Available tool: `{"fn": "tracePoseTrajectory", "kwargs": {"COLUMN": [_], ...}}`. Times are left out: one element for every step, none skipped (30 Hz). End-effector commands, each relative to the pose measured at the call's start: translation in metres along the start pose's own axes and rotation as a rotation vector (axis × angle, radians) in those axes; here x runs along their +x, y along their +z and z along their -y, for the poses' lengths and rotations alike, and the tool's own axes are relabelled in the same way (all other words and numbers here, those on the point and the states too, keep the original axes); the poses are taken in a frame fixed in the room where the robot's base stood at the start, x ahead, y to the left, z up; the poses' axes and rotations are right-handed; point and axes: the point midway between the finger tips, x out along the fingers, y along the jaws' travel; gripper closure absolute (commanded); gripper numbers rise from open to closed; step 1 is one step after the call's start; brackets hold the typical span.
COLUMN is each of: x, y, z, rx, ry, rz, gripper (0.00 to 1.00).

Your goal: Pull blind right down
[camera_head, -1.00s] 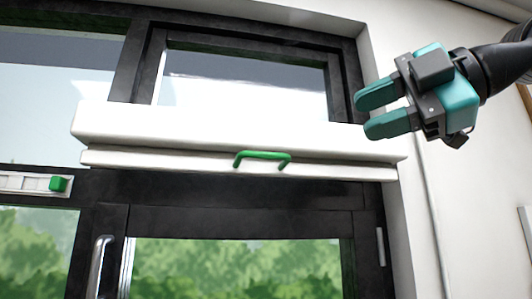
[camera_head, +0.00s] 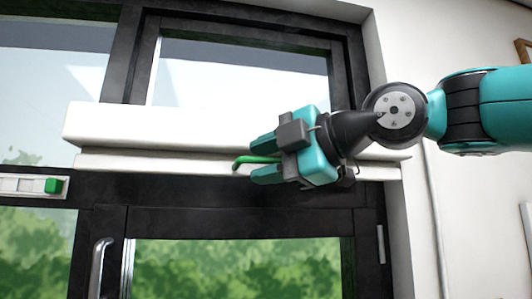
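The blind is rolled up in a white housing (camera_head: 150,128) across the window frame, with a white bottom bar (camera_head: 150,163) just under it. A green handle (camera_head: 240,162) sits on the bar; only its left part shows, the rest is hidden behind my gripper. My gripper (camera_head: 264,159) is at the handle, with its two teal fingers pointing left, one above and one below the green bar. A gap shows between the fingers. I cannot tell whether they touch the handle.
A white strip with a green slider (camera_head: 53,185) is on the frame at the left. A door handle (camera_head: 100,266) stands below it. A dark-framed glass pane (camera_head: 240,265) lies under the blind. A white wall with a thin vertical pipe (camera_head: 434,225) is at the right.

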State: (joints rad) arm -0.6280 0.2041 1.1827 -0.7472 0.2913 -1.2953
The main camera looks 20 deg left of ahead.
Motion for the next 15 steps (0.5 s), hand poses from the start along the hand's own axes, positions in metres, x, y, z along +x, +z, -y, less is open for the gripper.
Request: {"fn": "tracePoseTrajectory", "kwargs": {"x": [0.0007,0.0008,0.0008,0.0007,0.0007,0.0006,0.0006,0.0005,0.0005,0.0005,0.0004,0.0004,0.0004,0.0003,0.0003], "y": [0.0,0.0001,0.0001,0.0002,0.0002,0.0002,0.0002,0.0002,0.0002,0.0001,0.0002,0.0002,0.0002,0.0001,0.0001], "z": [0.0001,0.0003,0.0004,0.0004,0.0004,0.0005,0.0004,0.0004,0.0004,0.0004,0.0003,0.0003,0.0003,0.0003,0.0003], "rx": [0.0,0.0,0.0,0.0,0.0,0.001,0.001,0.001,0.001,0.001,0.001,0.001,0.001,0.001,0.001], "ry": [0.0,0.0,0.0,0.0,0.0,0.0,0.0,0.0,0.0,0.0,0.0,0.0,0.0,0.0,0.0], "rz": [0.0,0.0,0.0,0.0,0.0,0.0,0.0,0.0,0.0,0.0,0.0,0.0,0.0,0.0,0.0], "gripper": [0.63,0.63,0.63,0.63,0.63,0.63,0.65,0.72,0.81,0.88,0.95,1.0,1.0,1.0,1.0]}}
